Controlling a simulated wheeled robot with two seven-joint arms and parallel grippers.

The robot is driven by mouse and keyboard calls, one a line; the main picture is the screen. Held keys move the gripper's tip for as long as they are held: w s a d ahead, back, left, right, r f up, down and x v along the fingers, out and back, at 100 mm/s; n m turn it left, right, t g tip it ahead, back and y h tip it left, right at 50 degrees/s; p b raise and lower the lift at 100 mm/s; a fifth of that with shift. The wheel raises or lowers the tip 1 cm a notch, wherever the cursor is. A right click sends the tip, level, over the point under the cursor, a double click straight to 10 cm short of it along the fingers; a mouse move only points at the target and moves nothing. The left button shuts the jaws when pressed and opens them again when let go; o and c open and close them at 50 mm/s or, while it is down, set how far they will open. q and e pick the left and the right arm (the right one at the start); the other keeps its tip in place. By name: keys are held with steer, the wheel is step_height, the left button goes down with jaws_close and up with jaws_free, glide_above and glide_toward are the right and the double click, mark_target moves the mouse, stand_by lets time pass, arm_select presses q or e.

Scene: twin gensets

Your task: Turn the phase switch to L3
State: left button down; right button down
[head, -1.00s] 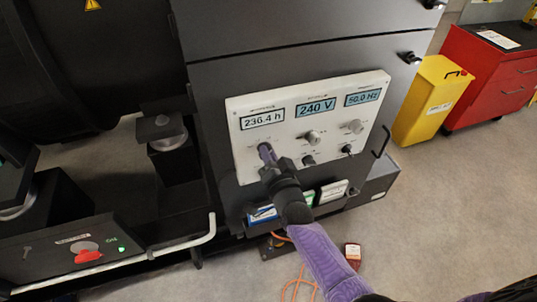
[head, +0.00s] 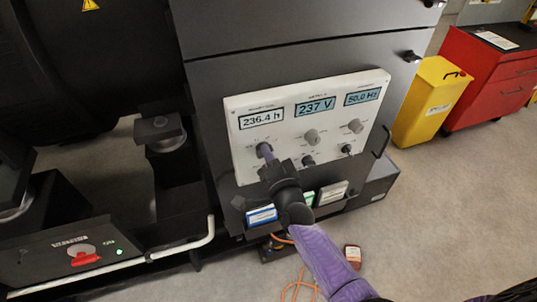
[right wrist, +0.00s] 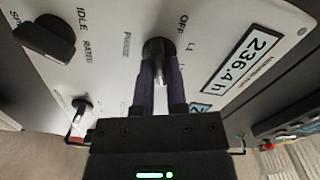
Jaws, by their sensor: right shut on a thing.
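The phase switch is a dark round knob (right wrist: 155,48) on the white control panel (head: 362,127), with OFF, L1 and further partly hidden labels around it in the right wrist view. In the head view it sits at the panel's left, below the 236.4 h display (head: 261,118), mostly covered by my gripper. My right gripper (head: 265,153) is shut on this knob; its two purple fingers (right wrist: 160,85) lie on either side of it. The fingers and the viewing angle hide where its pointer stands. The middle display (head: 315,107) reads 237 V. My left gripper is not in view.
Other knobs (head: 312,137) and small switches (head: 347,149) sit close to the right on the panel. A handle (head: 381,142) sticks out at the cabinet's right edge. A yellow bin (head: 428,100) and red cabinet (head: 490,75) stand right.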

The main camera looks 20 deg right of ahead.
steer(key=shift+f, duration=0.1)
steer(key=c, duration=0.7)
jaws_free()
steer(key=shift+o, duration=0.2)
steer(key=s+p, duration=0.1)
steer(key=s, duration=0.9)
steer(key=shift+d, duration=0.15)
